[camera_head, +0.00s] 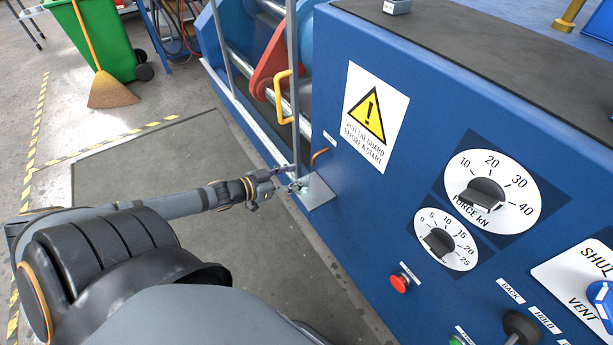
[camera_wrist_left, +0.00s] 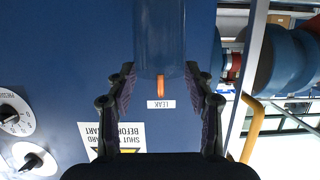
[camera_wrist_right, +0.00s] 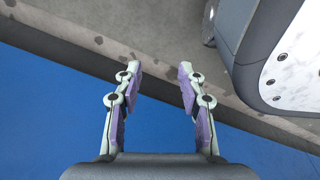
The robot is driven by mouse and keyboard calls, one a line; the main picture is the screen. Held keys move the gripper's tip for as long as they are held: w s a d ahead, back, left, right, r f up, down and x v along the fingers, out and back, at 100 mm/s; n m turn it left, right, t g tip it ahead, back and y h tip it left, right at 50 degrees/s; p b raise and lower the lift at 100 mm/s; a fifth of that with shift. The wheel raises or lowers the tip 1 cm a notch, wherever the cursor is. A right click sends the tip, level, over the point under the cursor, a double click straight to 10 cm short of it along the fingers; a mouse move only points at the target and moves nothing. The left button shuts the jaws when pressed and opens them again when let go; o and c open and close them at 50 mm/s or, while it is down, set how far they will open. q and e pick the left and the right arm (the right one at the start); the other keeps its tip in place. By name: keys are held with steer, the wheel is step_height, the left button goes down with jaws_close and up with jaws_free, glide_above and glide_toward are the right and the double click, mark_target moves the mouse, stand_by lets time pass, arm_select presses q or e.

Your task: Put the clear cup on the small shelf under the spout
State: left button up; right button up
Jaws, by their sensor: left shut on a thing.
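The clear cup (camera_wrist_left: 160,38) is a see-through, blue-tinted cylinder between the fingers of my left gripper in the left wrist view, which is upside down. My left gripper (camera_wrist_left: 160,72) is shut on it. In the head view my left gripper (camera_head: 284,180) is beside the small grey shelf (camera_head: 319,194) on the blue panel; the cup is too small there to judge contact with the shelf. The orange spout (camera_head: 320,155) sticks out above the shelf. It also shows close to the cup's rim in the left wrist view (camera_wrist_left: 160,87). My right gripper (camera_wrist_right: 157,75) is open and empty.
A yellow handle (camera_head: 284,95) and a grey upright post (camera_head: 294,75) stand close behind the shelf. The blue panel (camera_head: 345,235) with dials and a red button (camera_head: 400,283) fills the right side. A green bin (camera_head: 92,40) and broom are far left.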

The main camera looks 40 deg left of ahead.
mark_target(306, 177)
arm_select(q)
steer(key=shift+b+x, duration=0.85)
steer(key=shift+x, duration=0.1)
steer(key=w+b, duration=0.1)
steer(key=w+d+b, duration=0.1)
steer(key=b, duration=0.1)
steer(key=shift+w+r, duration=0.15)
steer(key=shift+r, duration=0.05)
arm_select(e)
steer(key=w+a+r, duration=0.2)
steer(key=w+r, duration=0.5)
steer(key=w, duration=0.2)
arm_select(q)
steer(key=shift+r, duration=0.1)
step_height(306, 177, down, 4)
steer(key=b, duration=0.3)
steer(key=shift+r, duration=0.25)
arm_select(e)
steer(key=w+a+r, duration=0.1)
steer(key=a+r, duration=0.2)
steer(key=r, duration=0.8)
steer(key=shift+y, duration=0.4)
arm_select(q)
steer(key=shift+f+b, duration=0.15)
steer(key=shift+b, duration=0.25)
arm_select(e)
steer(key=shift+w+a+r, duration=0.1)
steer(key=shift+r, duration=0.1)
arm_select(q)
steer(key=o, duration=1)
